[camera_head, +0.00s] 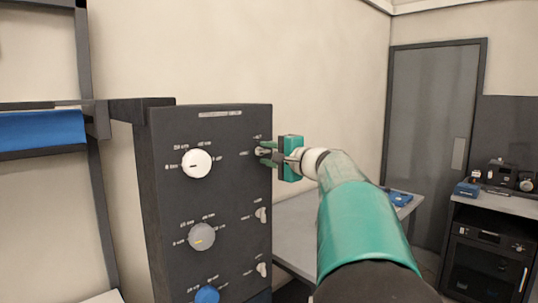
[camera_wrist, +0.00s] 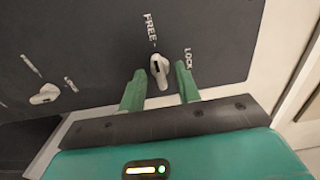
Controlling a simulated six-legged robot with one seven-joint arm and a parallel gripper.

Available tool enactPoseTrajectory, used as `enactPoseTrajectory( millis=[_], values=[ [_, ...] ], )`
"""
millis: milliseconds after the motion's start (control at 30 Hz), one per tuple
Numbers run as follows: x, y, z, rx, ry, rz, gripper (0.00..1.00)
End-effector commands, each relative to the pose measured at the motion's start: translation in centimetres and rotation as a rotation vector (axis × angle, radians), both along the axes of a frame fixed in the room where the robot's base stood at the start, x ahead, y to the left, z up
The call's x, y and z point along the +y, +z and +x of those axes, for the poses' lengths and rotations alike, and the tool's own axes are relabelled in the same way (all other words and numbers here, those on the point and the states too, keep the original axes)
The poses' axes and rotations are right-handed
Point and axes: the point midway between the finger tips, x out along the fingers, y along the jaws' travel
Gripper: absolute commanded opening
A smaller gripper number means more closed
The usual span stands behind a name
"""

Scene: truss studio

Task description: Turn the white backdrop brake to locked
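The white backdrop brake is a small white lever (camera_wrist: 160,76) on the dark panel, in the row of the white dial (camera_head: 197,163). In the wrist view the word FREE is above it and LOCK is to its upper right. A dark mark on its upper end faces the FREE side. My gripper (camera_head: 268,153) is at the panel's top right. Its green fingers (camera_wrist: 159,82) are open, one on each side of the lever, with a gap visible on both sides. In the head view the gripper partly hides the lever.
Below are a grey dial (camera_head: 201,237), a blue dial (camera_head: 207,294) and two more small white levers (camera_head: 261,214). A blue roll (camera_head: 42,130) hangs at the left. A table (camera_head: 296,225) stands behind my arm, and a rack with equipment (camera_head: 487,260) is at the right.

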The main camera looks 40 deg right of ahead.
Motion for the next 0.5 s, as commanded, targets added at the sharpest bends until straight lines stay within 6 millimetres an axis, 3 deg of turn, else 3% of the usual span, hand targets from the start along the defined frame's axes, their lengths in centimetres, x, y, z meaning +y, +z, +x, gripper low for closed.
enactPoseTrajectory(
  millis=[133,300,500],
  values=[
    [0.00,-0.01,-0.02,0.000,0.000,0.000,0.33],
    [-0.01,-0.02,-0.04,0.000,0.000,0.000,0.01],
    [-0.02,-0.02,-0.05,0.000,0.000,0.002,0.00]
  ],
)
